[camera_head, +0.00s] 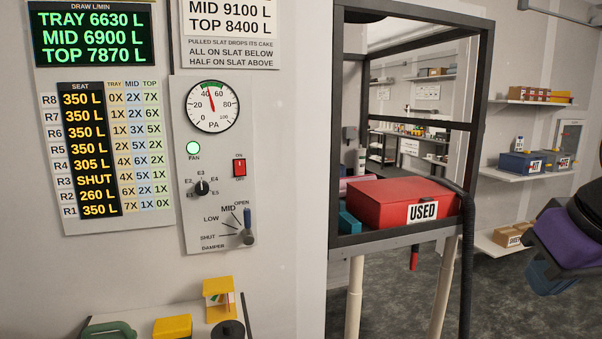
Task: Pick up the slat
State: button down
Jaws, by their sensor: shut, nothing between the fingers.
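I cannot make out a slat for certain in the head view. A thin dark upright strip (246,314) shows at the bottom, beside a yellow holder (217,299), but I cannot tell what it is. Dark, purple and blue parts at the right edge look like parts of my own arm. I see no gripper fingers there. The wall panel (217,165) carries a PA dial, a lit green PAN lamp, a red ON/OFF switch, a selector knob and a damper lever (248,232).
A red box marked USED (404,202) sits on a dark-framed stand (400,239) with pale legs. A black hose (467,260) hangs at its right. Green and yellow items and a dark round knob line the bottom edge. Shelves (527,171) with boxes stand behind at right, above grey floor.

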aim_at(349, 224)
jog(key=i+l, duration=0.1)
jog(key=i, duration=0.65)
jog(key=i+l+u, duration=0.1)
jog(key=i, duration=0.65)
jog(key=i+l, duration=0.15)
jog(key=i, duration=0.6)
